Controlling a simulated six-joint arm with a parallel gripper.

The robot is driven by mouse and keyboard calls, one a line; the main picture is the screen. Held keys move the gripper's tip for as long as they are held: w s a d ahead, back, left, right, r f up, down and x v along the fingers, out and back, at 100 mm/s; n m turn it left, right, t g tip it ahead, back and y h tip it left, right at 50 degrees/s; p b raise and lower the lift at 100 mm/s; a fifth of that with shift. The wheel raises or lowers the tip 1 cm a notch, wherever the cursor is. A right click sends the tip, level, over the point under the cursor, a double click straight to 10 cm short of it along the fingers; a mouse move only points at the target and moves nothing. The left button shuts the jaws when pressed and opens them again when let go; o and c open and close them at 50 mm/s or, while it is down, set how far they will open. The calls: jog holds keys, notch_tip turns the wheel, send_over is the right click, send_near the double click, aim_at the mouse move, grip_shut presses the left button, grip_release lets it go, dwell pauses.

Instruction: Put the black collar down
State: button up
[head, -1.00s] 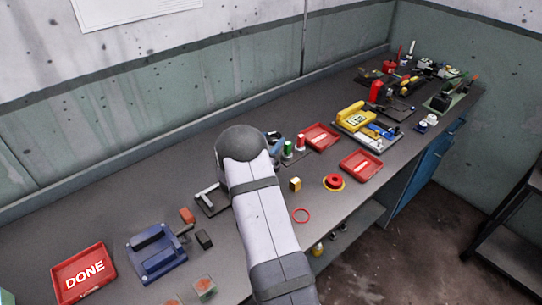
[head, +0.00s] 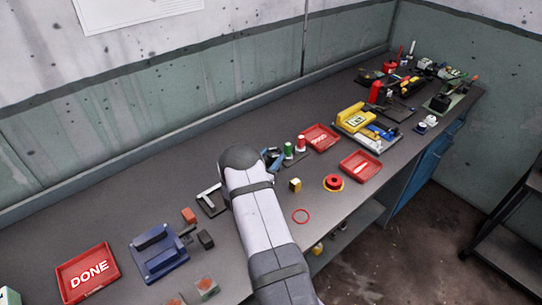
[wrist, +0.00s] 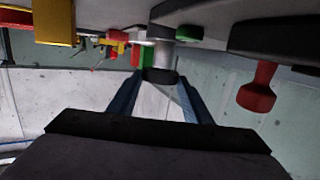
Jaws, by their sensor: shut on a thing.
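My gripper (wrist: 160,82) shows in the wrist view with its two blue fingers closed in on a small black collar (wrist: 160,76). A grey cylinder (wrist: 160,56) shows right beyond the collar; I cannot tell whether the collar is around it or only in front of it. In the head view a blue part of my gripper (head: 272,157) shows beside my arm, left of the green and red spools. The collar and the fingertips are hidden there.
A green spool (head: 289,148) and a red spool (head: 301,142) stand close by. The bench between the yellow block and blue fixture is partly covered by my arm.

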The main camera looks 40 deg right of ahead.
jog(key=shift+f+b, duration=0.6)
jog(key=shift+b, duration=0.1)
jog(key=o, duration=1.2)
jog(key=shift+r+p, duration=0.85)
jog(key=shift+p, duration=0.1)
jog(key=b+v, duration=0.1)
jog(key=v, duration=0.2)
jog(key=b+v, duration=0.1)
jog(key=v, duration=0.3)
jog(key=b+v, duration=0.1)
jog(key=v, duration=0.2)
jog(key=shift+a+f+b, duration=0.25)
jog(key=shift+a+b, duration=0.1)
jog(key=shift+a, duration=0.05)
jog(key=shift+s+a+r, duration=0.15)
jog(key=shift+s+a, duration=0.25)
jog(key=shift+a, duration=0.1)
